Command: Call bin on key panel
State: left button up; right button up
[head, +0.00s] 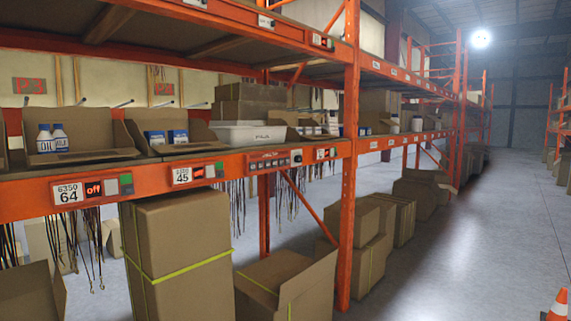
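The button legends are too small to read. Neither of my grippers is in view, and nothing touches the panel.
Display units (93,188) marked 64 and 45 (197,173) sit on the same beam. Open cartons hold white bottles (52,138) and blue boxes (167,137). Tall cartons (181,255) stand below. An orange upright (348,170) is right of the panel.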

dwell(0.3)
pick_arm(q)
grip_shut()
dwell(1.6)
